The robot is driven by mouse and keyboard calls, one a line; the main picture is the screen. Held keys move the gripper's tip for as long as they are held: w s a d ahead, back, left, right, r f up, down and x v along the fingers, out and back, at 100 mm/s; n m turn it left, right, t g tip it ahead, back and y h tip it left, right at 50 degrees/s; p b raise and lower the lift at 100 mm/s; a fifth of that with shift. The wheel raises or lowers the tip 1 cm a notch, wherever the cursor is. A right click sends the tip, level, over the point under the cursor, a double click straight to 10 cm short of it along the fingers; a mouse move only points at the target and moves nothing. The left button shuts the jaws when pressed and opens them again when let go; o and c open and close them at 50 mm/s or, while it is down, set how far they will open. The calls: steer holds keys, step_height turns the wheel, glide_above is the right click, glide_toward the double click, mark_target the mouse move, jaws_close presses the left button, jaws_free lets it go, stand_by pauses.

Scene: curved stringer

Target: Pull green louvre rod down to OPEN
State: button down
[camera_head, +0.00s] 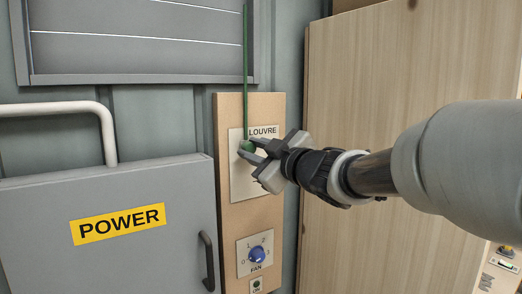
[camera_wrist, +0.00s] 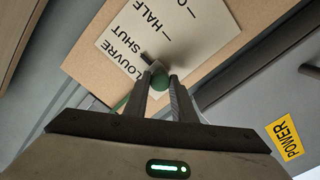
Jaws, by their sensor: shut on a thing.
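A thin green louvre rod (camera_head: 245,60) hangs down from the grey slatted louvre to a green knob (camera_head: 248,146) in front of a light label plate marked LOUVRE (camera_head: 241,182). My gripper (camera_head: 252,148) is shut on the green knob, coming in from the right. In the wrist view the green knob (camera_wrist: 159,82) sits between the two fingertips. The plate (camera_wrist: 135,44) there reads LOUVRE, SHUT, HALF and a cut-off word starting with O. The knob is at the SHUT end of these markings, beside a small dark stub (camera_wrist: 147,58).
The grey louvre (camera_head: 140,40) is above left. Below the plate on the wooden board (camera_head: 229,225) is a blue FAN knob (camera_head: 257,254). A grey POWER cabinet (camera_head: 110,265) with a dark handle stands left. A tall wooden panel (camera_head: 400,60) stands right, behind my arm.

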step_height(320, 180, down, 11)
steer(key=b, duration=0.8)
steer(key=shift+r, duration=0.2)
steer(key=c, duration=1.5)
jaws_free()
steer(key=shift+f, duration=0.1)
steer(key=shift+s, duration=0.1)
steer(key=p+v, duration=0.1)
steer(key=v, duration=1.6)
steer(key=shift+s+d, duration=0.1)
steer(key=shift+d, duration=0.1)
